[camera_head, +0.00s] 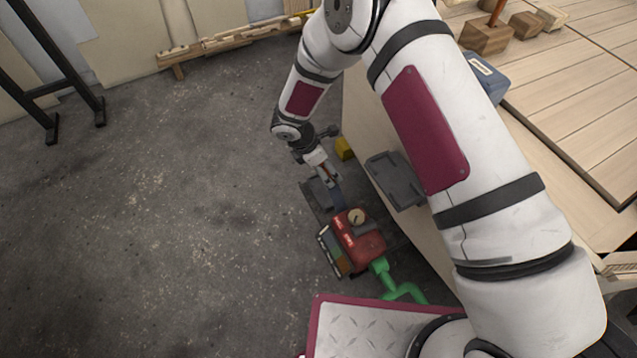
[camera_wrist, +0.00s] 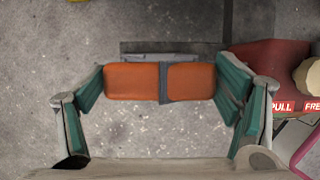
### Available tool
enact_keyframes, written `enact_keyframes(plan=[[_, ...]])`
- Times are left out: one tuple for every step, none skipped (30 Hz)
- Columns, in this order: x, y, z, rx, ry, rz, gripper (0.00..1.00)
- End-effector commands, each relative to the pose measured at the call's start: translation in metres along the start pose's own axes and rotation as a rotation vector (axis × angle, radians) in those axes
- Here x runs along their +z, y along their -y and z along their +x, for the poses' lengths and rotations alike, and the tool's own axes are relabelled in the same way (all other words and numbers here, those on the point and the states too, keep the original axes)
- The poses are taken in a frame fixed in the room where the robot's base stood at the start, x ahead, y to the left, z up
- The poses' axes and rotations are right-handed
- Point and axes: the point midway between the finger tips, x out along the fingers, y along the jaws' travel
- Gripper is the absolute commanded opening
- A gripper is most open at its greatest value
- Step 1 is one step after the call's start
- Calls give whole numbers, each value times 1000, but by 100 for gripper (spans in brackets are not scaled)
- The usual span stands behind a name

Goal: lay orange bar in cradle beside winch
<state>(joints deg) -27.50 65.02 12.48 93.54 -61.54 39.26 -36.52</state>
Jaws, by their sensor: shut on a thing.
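The orange bar (camera_wrist: 131,82) has a dark grey band around its middle. In the wrist view it lies crosswise between the green-padded fingers of my gripper (camera_wrist: 161,84), which is shut on its two ends. In the head view my gripper (camera_head: 326,174) is low, above a dark grey holder (camera_head: 316,196), which looks like the cradle. A grey plate edge of it (camera_wrist: 135,47) shows just past the bar in the wrist view; the bar hides the rest. I cannot tell whether the bar touches it. The red winch (camera_head: 362,243), with a cream knob, is beside it; it also shows at right (camera_wrist: 262,62).
A green forked handle (camera_head: 385,275) extends from the winch. A plywood side with a grey bracket (camera_head: 396,180) stands close right of my gripper. A yellow block (camera_head: 344,148) is behind it. The concrete floor (camera_head: 180,220) at left is clear.

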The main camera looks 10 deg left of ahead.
Motion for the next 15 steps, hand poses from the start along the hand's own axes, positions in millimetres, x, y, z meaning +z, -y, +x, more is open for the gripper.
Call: enact_keyframes(plan=[[-2,0,6,-1,-1,1,49],[-3,0,9,-2,-1,1,49],[-6,1,15,-2,-1,1,49],[-8,1,20,-3,0,1,49],[-10,1,25,-3,0,0,49],[-12,0,32,-2,0,0,49],[-15,0,37,-2,0,0,49],[-17,1,42,-3,0,0,49],[-20,1,48,-3,0,1,49],[-21,1,52,-2,0,1,49],[-22,1,54,-2,0,1,49],[-23,0,57,-1,0,1,49],[-24,0,59,-1,0,1,49],[-25,0,61,-1,0,1,49],[-26,0,64,-1,0,1,49]])
